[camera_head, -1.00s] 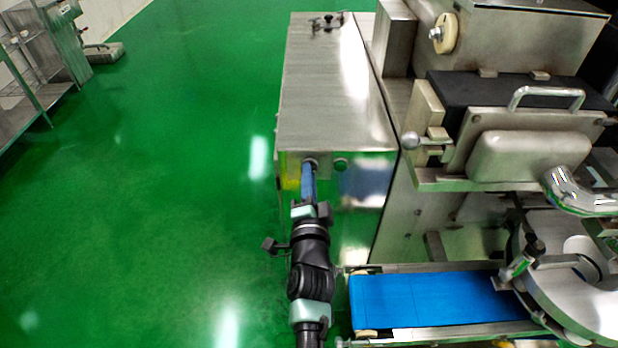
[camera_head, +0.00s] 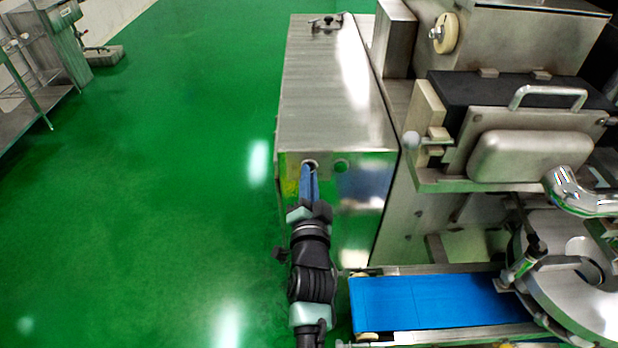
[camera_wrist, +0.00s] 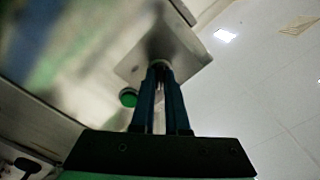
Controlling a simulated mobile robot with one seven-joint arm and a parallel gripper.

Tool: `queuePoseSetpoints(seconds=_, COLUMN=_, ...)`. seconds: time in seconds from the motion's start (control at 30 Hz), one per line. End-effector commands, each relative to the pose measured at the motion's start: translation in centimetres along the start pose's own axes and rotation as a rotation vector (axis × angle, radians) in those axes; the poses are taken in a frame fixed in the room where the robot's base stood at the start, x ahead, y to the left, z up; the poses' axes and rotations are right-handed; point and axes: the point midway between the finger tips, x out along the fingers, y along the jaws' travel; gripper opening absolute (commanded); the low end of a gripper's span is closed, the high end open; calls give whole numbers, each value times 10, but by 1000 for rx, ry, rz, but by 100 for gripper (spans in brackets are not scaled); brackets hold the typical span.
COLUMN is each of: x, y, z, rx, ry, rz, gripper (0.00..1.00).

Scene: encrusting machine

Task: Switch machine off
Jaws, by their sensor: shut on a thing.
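The machine's steel control cabinet (camera_head: 335,95) stands ahead of my arm. On its front face is a round switch (camera_head: 311,163) with a metal rim, mostly hidden by my blue fingers. My gripper (camera_head: 310,172) reaches up to it from the front, shut on the switch. In the wrist view my gripper (camera_wrist: 159,72) has its fingertips at the switch on a square metal plate (camera_wrist: 190,58). The switch's exact angle is hidden.
A blue conveyor belt (camera_head: 435,302) lies to the right of my arm, close beside it. The machine's steel body with a handled cover (camera_head: 530,155) stands at right. The green floor (camera_head: 150,200) at left is clear up to a steel rack (camera_head: 22,100).

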Motion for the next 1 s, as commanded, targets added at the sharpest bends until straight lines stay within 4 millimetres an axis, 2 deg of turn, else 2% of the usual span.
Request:
queuePoseSetpoints(seconds=0.1, x=0, y=1, z=1, rx=-4, ry=-2, rz=2, gripper=0)
queuePoseSetpoints(seconds=0.13, x=0, y=1, z=1, rx=-4, ry=-2, rz=2, gripper=18)
queuePoseSetpoints(seconds=0.27, x=0, y=1, z=1, rx=-3, ry=-1, rz=1, gripper=41)
queuePoseSetpoints(seconds=0.67, x=-5, y=0, z=1, rx=-1, ry=-1, rz=2, gripper=42)
queuePoseSetpoints(seconds=0.77, x=-16, y=0, z=1, rx=-1, ry=-2, rz=2, gripper=42)
queuePoseSetpoints(seconds=1.0, x=-60, y=-1, z=-1, rx=-3, ry=-4, rz=3, gripper=42)
